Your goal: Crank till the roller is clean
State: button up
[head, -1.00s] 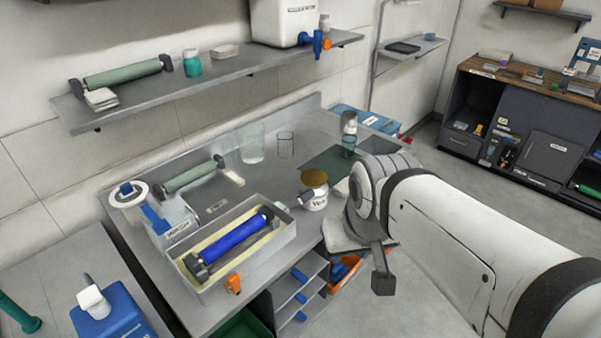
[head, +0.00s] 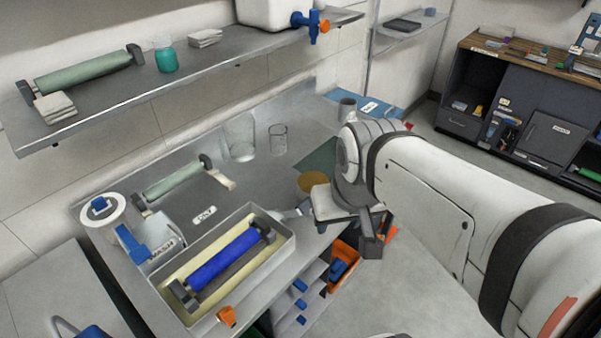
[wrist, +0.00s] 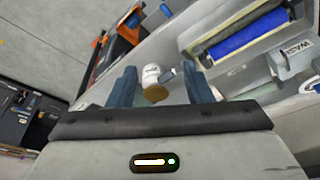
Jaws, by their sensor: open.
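A blue-coated roller (head: 225,258) lies in a grey wash tray (head: 187,318) with a pale yellow inside. It also shows at the upper right of the wrist view (wrist: 250,35). A grey piece (head: 292,213), perhaps the crank, sticks out from the tray's right end; its shape is unclear. My gripper (wrist: 161,86) is open and empty in the wrist view. A white jar with an ochre lid (wrist: 152,82) shows between and beyond the fingers, not held. In the head view my wrist hides the fingers and most of the jar; its lid (head: 313,181) shows.
An orange tap (head: 227,316) is on the tray's front. A green roller (head: 173,178) lies behind, near a DRY label (head: 204,217). Clear glass vessels (head: 240,138) stand at the back of the bench. A shelf (head: 165,88) overhangs the left side.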

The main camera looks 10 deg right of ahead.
jog(key=w+f+m+g+y+b, duration=0.2)
jog(key=w+f+m+y+b, duration=0.2)
jog(key=w+f+b, duration=0.3)
jog(key=m+t+y+b, duration=0.2)
jog(key=m+y+b, duration=0.2)
jog(key=m+y, duration=0.1)
send_near(291, 212)
jog(key=w+d, duration=0.1)
jog(key=d, duration=0.3)
jog(key=x, duration=0.7)
jog(key=shift+w+a+f, duration=0.15)
jog(key=shift+w+a, duration=0.05)
jog(key=shift+a, duration=0.05)
grip_shut()
